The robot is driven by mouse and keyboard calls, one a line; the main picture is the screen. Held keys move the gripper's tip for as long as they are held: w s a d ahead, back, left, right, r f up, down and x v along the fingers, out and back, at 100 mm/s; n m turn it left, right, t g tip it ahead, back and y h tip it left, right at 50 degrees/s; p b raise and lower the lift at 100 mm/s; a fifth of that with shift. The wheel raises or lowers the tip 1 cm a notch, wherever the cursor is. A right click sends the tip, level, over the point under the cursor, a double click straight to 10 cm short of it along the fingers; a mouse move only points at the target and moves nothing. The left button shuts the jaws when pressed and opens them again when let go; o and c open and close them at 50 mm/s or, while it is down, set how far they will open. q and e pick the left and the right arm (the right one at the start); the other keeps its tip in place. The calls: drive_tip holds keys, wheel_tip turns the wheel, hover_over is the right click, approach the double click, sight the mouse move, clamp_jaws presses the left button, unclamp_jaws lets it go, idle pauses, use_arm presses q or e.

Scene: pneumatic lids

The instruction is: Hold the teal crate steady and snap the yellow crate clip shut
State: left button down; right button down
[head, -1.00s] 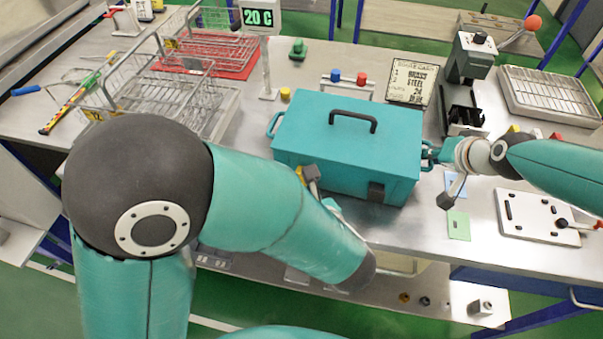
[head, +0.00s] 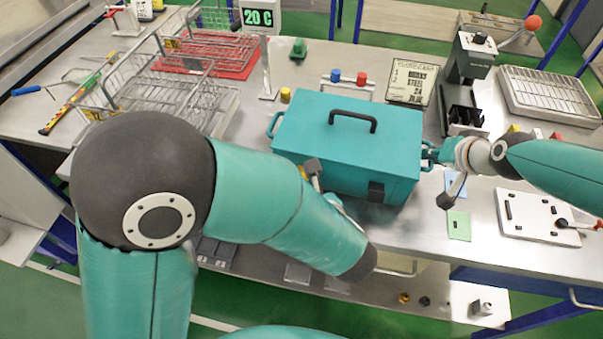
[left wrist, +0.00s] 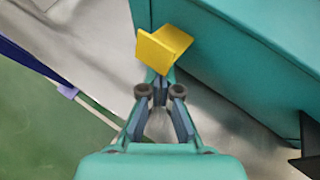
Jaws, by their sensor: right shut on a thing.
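The teal crate (head: 345,140) stands on the metal bench with its lid down and a black handle on top. My right gripper (head: 431,154) is shut on the crate's right-side handle. The yellow crate clip (left wrist: 163,47) juts out from the crate's wall (left wrist: 235,55) in the left wrist view. In the head view only a sliver of the clip (head: 302,173) shows beside my left wrist.
Wire baskets (head: 175,95) and a red mat (head: 215,68) lie to the left. A sign card (head: 411,91) and red and blue knobs (head: 349,77) stand behind the crate. A white plate (head: 537,217) and a green card (head: 459,225) lie to the right. The bench's front edge is close.

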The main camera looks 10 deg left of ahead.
use_arm(q)
drive_tip(key=shift+r, duration=1.25)
idle(1.8)
drive_tip(key=shift+w+r, duration=0.25)
drive_tip(key=shift+r, duration=0.3)
drive_tip(key=shift+w+r, duration=0.25)
drive_tip(key=shift+r, duration=0.25)
idle(1.5)
drive_tip(key=s, duration=0.5)
drive_tip(key=shift+a, duration=0.15)
idle(0.5)
wheel_tip(320, 180, up, 10)
idle(0.7)
